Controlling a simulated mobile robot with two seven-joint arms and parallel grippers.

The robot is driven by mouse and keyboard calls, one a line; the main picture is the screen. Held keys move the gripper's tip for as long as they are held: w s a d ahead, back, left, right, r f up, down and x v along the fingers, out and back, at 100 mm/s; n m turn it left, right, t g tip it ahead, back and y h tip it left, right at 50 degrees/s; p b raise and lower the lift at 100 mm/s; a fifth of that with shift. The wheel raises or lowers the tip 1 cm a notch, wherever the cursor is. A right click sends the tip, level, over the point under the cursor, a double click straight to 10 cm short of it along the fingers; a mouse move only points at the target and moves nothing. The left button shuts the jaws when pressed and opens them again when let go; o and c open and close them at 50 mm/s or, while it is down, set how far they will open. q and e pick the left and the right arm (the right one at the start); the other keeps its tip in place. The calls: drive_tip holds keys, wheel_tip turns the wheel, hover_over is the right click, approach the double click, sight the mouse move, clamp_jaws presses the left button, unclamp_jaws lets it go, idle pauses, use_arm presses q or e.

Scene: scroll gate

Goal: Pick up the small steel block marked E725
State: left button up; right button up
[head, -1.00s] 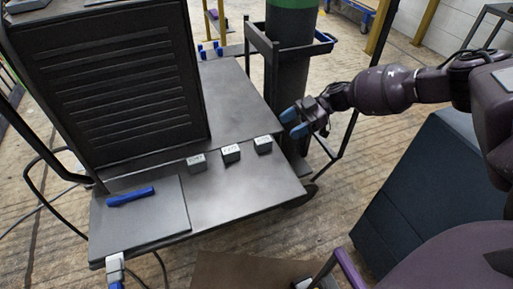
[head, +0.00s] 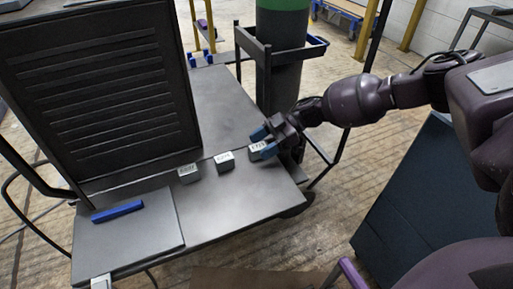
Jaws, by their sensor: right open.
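Three small grey steel blocks stand in a slanting row on the dark cart top: a left block (head: 188,174), a middle block (head: 225,163) and a right block (head: 257,153). The right block's label seems to read E725, but the print is small; I cannot surely read the other two labels. My right gripper (head: 265,143) is open at the right block, with its blue-tipped fingers close about the block's right part. I cannot tell whether they touch it. My left gripper is not in view.
A black louvred panel (head: 100,100) stands behind the blocks on the left. A blue bar (head: 117,212) lies on a flat dark plate (head: 125,240) at the front left. A green-topped cylinder (head: 282,60) in a black rack stands behind my right gripper. The front right cart top is clear.

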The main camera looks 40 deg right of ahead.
drive_tip(key=shift+w+a+f, duration=0.2)
drive_tip(key=shift+a, duration=0.4)
drive_tip(key=shift+c, duration=0.2)
clamp_jaws()
drive_tip(key=shift+r, duration=0.1)
